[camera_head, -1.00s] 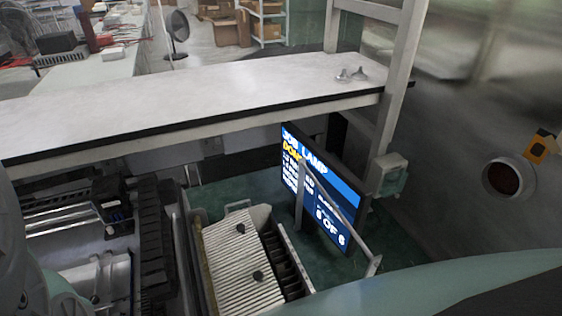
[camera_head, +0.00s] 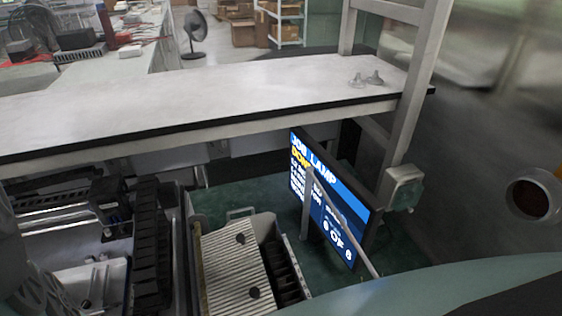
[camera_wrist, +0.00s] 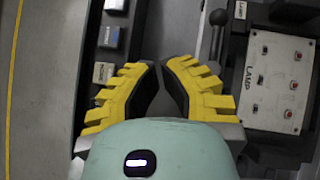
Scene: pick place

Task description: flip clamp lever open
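In the wrist view, my gripper (camera_wrist: 160,68) has two yellow stepped fingers with dark inner pads. Their tips lean close together, and I cannot tell whether they touch; nothing shows held between them. A dark lever with a round knob (camera_wrist: 218,17) is just beyond and to the right of the right finger, apart from it. It may be the clamp lever; whether it is open or closed is unclear. It stands at the left edge of a dark fixture with a white plate (camera_wrist: 276,80) marked LAMP. My gripper is not visible in the head view.
Small labelled blocks (camera_wrist: 109,37) sit in a dark rack left of my gripper. In the head view, a long white table (camera_head: 190,95) crosses the back, with a screen (camera_head: 328,200) below it. A ribbed surface (camera_head: 235,265) lies in front. Grey floor (camera_wrist: 40,90) is clear at far left.

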